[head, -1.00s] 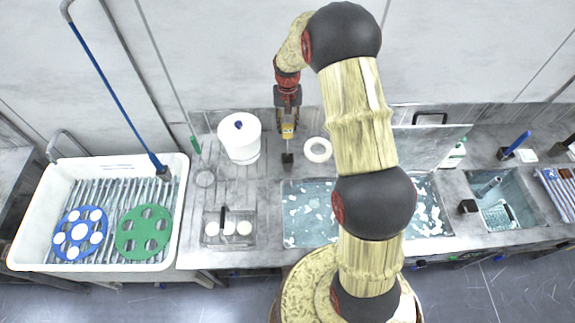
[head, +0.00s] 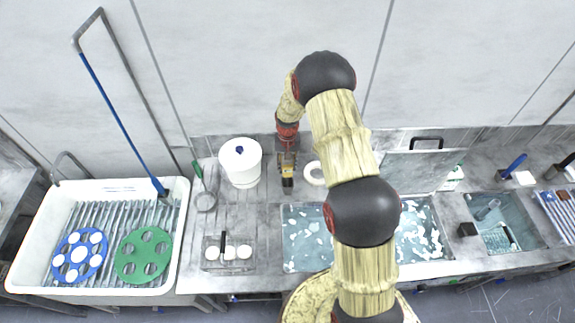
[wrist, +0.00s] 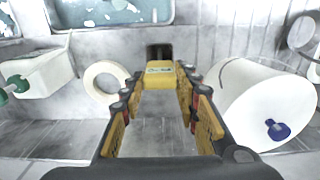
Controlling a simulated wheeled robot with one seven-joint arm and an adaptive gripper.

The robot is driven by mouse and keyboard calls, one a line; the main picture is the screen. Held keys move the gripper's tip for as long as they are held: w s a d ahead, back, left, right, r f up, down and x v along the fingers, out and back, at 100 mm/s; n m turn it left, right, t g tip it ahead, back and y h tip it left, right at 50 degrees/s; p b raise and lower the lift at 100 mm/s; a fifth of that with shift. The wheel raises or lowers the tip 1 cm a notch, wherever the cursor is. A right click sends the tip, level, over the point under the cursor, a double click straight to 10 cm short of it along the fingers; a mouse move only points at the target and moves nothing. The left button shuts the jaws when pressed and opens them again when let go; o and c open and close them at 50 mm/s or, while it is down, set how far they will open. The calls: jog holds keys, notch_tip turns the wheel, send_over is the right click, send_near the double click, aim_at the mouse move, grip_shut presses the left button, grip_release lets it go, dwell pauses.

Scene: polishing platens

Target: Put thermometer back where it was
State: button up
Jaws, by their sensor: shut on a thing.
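The thermometer is a small yellow body (wrist: 158,73) with a pale display, gripped between my fingertips in the wrist view. It also shows as a small yellow patch in the head view (head: 287,171). My gripper (wrist: 160,82) is shut on it and points down at the worktop, between the white tub and the white ring. A small dark block (head: 287,183) is at the thermometer's lower end; it also shows just past the thermometer in the wrist view (wrist: 160,51). I cannot tell whether the thermometer touches or sits in it.
The white tub (head: 240,170) with a blue knob is left of my gripper, and the white ring (head: 314,173) is close on its right. A water basin (head: 309,203) lies in front. A clear box with white discs (head: 229,254) stands front left. The wall is close behind.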

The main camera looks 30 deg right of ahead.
jog(key=shift+f, duration=0.15)
jog(key=o, duration=0.5)
jog(key=shift+f, duration=0.1)
jog(key=o, duration=0.4)
jog(key=shift+o, duration=0.3)
